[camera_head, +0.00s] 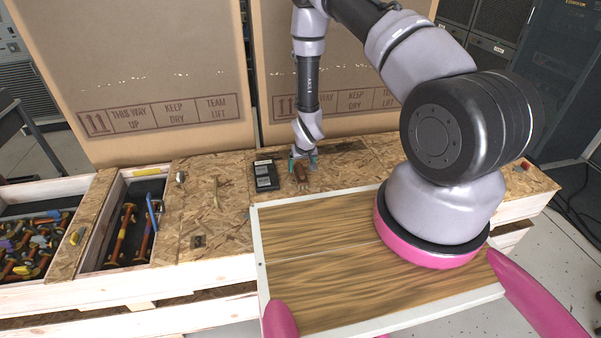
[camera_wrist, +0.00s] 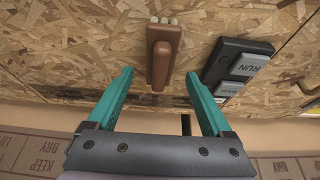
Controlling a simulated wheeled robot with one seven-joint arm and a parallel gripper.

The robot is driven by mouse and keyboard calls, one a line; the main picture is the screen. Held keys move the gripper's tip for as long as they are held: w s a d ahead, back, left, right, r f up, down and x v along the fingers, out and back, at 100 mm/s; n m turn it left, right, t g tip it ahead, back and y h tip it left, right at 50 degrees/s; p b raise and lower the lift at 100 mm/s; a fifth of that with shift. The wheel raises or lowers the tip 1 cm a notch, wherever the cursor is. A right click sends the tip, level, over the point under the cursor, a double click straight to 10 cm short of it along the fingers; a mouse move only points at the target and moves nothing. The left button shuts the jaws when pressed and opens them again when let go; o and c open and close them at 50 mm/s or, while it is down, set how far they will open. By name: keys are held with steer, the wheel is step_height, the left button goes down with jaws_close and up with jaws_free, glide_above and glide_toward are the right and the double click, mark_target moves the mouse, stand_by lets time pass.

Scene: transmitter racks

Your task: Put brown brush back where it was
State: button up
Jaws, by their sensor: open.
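The brown brush (camera_wrist: 162,58) lies on the chipboard surface, in the wrist view ahead of my gripper and roughly in line with the gap between its fingers. In the head view the brush (camera_head: 299,172) shows just below the gripper tips, beside a dark box with buttons. My gripper (camera_wrist: 158,88) is open, with one teal finger on each side of the brush's near end. I cannot tell whether either finger touches it. In the head view my gripper (camera_head: 303,157) is small and partly overlaps the brush's far end.
A black button box (camera_wrist: 236,66) marked RUN sits right of the brush in the wrist view. Large cardboard boxes (camera_head: 150,75) stand behind the bench. Bins of tools (camera_head: 35,240) are at left. A wooden panel with a white rim (camera_head: 330,312) lies in front.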

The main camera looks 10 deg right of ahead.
steer(key=s+d+r+m+t+y, duration=0.1)
steer(key=s+d+r, duration=0.1)
steer(key=r, duration=1.8)
steer(key=s+d+r+m, duration=0.1)
steer(key=r, duration=2)
steer(key=s+d+r+m, duration=0.1)
steer(key=s+r, duration=0.8)
steer(key=s, duration=0.3)
steer(key=s+d+r+m+t+y, duration=0.1)
steer(key=s+r, duration=0.9)
steer(key=s, duration=0.2)
steer(key=shift+s+d+r+t, duration=0.2)
steer(key=shift+s+d+t, duration=0.1)
steer(key=shift+s+d, duration=0.1)
